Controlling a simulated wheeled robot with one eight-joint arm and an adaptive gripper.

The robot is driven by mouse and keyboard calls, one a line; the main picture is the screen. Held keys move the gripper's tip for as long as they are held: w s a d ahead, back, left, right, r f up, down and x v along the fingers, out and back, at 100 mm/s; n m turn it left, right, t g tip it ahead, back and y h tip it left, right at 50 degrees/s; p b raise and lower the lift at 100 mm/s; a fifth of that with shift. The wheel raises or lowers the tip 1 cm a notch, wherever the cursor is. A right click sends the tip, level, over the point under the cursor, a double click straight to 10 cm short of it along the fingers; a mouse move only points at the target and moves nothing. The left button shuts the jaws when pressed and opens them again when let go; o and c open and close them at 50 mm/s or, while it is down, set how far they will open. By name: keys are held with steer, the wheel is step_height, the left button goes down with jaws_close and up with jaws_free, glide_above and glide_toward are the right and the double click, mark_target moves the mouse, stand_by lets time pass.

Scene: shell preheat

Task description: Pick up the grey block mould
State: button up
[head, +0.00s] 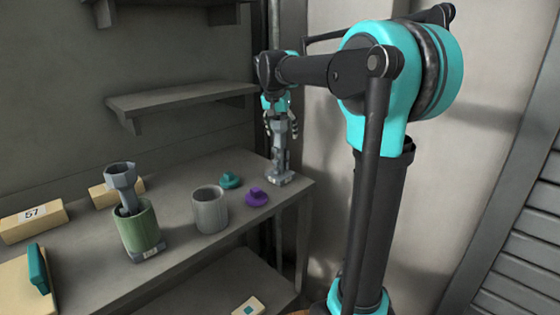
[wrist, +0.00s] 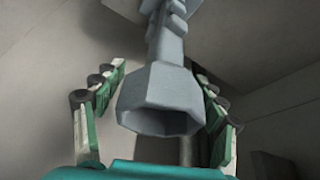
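The grey block mould (head: 280,158) stands upright near the right end of the grey bench, with a hexagonal cup on top, a narrow stem and a wider base. In the wrist view the mould (wrist: 162,98) shows its open hexagonal cup close up, with the stem running away above it. My gripper (head: 281,128) is above it, pointing down, with its fingers around the cup. In the wrist view the fingers of my gripper (wrist: 160,78) stand left and right of the cup, apart, with gaps visible. The gripper looks open and holds nothing.
A green canister (head: 138,230) with a grey hexagonal-topped piece in it, a grey cylinder (head: 210,211), a teal piece (head: 230,181) and a purple piece (head: 256,197) stand on the bench (head: 180,185). A wall shelf (head: 185,98) is behind. A block marked 57 (head: 32,221) lies left.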

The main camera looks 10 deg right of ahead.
jaws_close()
steer(key=shift+r, duration=0.1)
stand_by(0.5)
